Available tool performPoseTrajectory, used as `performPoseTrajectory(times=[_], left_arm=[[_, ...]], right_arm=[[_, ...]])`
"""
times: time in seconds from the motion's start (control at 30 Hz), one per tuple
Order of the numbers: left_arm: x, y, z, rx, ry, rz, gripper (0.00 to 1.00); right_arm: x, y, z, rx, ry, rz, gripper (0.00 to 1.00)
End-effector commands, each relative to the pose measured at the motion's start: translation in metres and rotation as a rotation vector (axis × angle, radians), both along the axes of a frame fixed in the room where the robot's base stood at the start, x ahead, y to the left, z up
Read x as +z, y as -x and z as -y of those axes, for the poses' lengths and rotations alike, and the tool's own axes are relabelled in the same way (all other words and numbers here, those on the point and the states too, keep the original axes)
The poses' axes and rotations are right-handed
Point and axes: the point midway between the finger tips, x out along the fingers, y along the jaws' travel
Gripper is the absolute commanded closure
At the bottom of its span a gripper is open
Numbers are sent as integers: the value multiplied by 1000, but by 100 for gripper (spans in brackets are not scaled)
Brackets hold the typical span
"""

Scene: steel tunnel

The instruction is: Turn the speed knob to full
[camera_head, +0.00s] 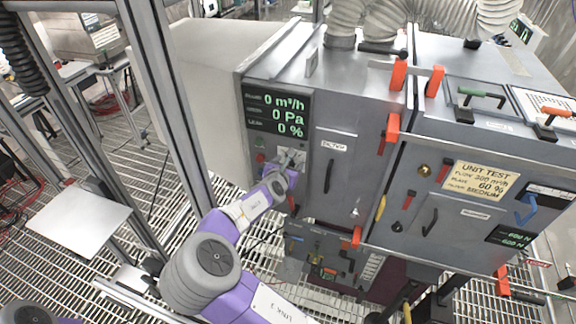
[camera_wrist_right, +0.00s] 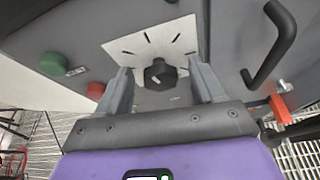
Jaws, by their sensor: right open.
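The speed knob is a black faceted knob (camera_wrist_right: 160,74) on a white plate (camera_wrist_right: 150,44) with dark tick marks, shown in the right wrist view. In the head view the plate (camera_head: 291,157) shows on the cabinet front below the display, and the knob is largely hidden by my right gripper. My right gripper (camera_wrist_right: 163,82) is open, with one finger on each side of the knob. I cannot tell whether the fingers touch it. The display (camera_head: 279,115) reads 0 m³/h, 0 Pa and 0 %. My left gripper is not in view.
A green button (camera_wrist_right: 53,64) and a red button (camera_wrist_right: 96,91) sit left of the plate. A black door handle (camera_wrist_right: 272,45) stands out on the right, with an orange-red latch part (camera_wrist_right: 281,107) below it. A metal frame post (camera_head: 178,100) stands left of my right arm.

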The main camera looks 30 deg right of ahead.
Motion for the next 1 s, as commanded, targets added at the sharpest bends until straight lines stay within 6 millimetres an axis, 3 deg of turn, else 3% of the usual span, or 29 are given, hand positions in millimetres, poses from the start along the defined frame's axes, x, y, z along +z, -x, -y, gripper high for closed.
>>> performPoseTrajectory(times=[0.23,0.6,1.0], left_arm=[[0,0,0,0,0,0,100],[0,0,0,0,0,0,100],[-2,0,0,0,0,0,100]], right_arm=[[0,-1,0,1,-1,1,33],[0,0,0,0,-1,1,88],[-1,1,1,0,-62,69,88]])
